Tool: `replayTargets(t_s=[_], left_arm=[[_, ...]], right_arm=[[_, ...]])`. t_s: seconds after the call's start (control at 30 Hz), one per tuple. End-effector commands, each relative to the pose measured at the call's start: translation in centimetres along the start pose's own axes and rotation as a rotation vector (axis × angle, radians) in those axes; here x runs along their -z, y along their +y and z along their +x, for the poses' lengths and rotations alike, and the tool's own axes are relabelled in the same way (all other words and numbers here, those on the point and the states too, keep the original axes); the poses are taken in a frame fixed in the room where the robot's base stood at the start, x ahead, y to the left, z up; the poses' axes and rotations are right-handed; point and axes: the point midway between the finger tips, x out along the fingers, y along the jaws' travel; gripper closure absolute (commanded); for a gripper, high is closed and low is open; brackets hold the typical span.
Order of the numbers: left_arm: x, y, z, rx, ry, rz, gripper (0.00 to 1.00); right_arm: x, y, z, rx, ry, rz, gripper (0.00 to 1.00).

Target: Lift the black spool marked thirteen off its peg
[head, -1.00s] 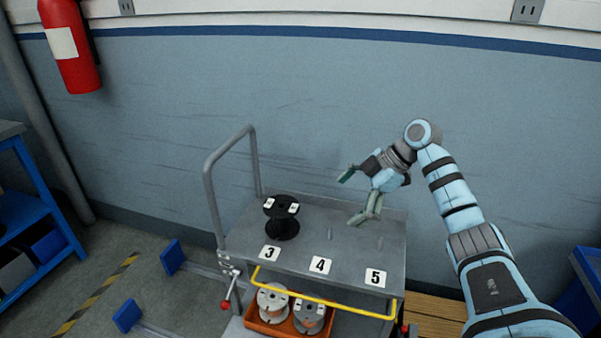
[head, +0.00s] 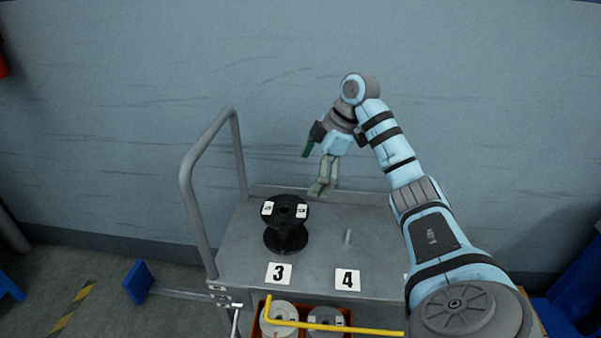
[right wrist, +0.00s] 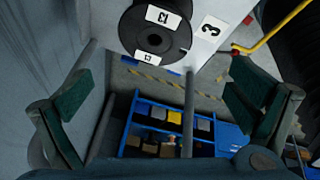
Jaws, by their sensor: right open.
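The black spool (head: 286,228) stands upright on the cart top behind the card marked 3, with white labels on its upper flange. In the right wrist view the spool (right wrist: 155,38) shows at the top, and its labels appear to read 13. The peg under it is hidden, apart from what may show in its centre hole. My right gripper (head: 315,169) is open and empty, above and a little right of the spool, apart from it. In the right wrist view its two fingers (right wrist: 160,88) are spread wide with nothing between them. My left gripper is out of view.
A bare peg (head: 348,237) stands behind the card marked 4 (head: 347,279). The card marked 3 (head: 278,273) lies before the spool. The cart's grey handle (head: 188,190) rises at left. A yellow bar (head: 340,328) crosses above lighter spools in an orange bin below.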

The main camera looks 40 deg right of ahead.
Motion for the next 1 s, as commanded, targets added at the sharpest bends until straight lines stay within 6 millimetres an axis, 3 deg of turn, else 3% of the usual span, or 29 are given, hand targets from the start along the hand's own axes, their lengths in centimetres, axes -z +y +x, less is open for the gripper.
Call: replayTargets(t_s=[0.1, 0.4, 0.53, 0.7, 0.93, 1.0], left_arm=[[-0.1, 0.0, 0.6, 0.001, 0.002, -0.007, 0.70], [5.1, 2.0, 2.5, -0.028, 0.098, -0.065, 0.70], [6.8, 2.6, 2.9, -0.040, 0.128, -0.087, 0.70], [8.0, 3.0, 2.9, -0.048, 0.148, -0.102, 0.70], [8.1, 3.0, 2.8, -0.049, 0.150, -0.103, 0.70], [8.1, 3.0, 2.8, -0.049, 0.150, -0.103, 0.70]], right_arm=[[-0.1, -0.1, 1.7, 0.000, 0.001, 0.001, 0.00], [-0.1, -0.1, 9.9, 0.004, 0.003, 0.000, 0.00], [0.0, -0.1, 12.6, 0.002, 0.002, 0.000, 0.00], [0.1, 0.0, 14.1, 0.000, 0.001, -0.002, 0.00], [0.2, 0.0, 14.1, 0.001, 0.001, -0.003, 0.00], [0.2, 0.0, 14.1, 0.001, 0.001, -0.002, 0.08]])
